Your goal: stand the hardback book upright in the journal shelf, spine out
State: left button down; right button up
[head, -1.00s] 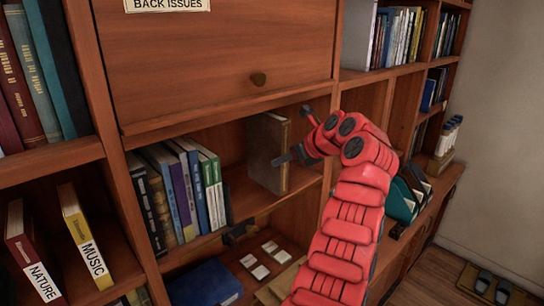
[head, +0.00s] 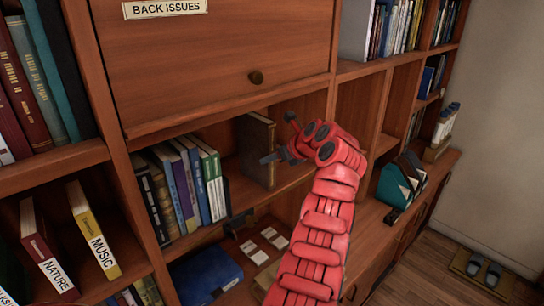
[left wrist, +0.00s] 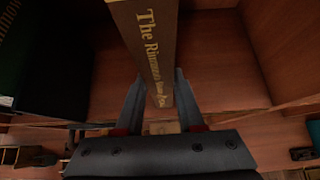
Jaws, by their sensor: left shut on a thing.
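The hardback book (head: 256,150) is brown with a dark cover and stands upright in the open shelf compartment under the back issues door. In the left wrist view its spine (left wrist: 150,45), with gold lettering, faces out toward me. My left gripper (head: 279,138) is shut on the book, with one finger on each side of the spine, as the left wrist view (left wrist: 157,97) shows. The journal shelf (head: 290,182) holds the book between its row of books and its right wall. I cannot tell whether the book's lower edge touches the board. My right gripper is not in view.
A row of several upright books (head: 180,190) stands left of the held book, with a narrow gap between. The back issues door (head: 215,60) hangs just above. A blue book (head: 205,275) and small cards (head: 262,245) lie on the level below.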

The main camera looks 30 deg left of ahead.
pick_arm(q)
jog(key=c, duration=0.5)
grip_release()
jog(key=shift+r, duration=0.1)
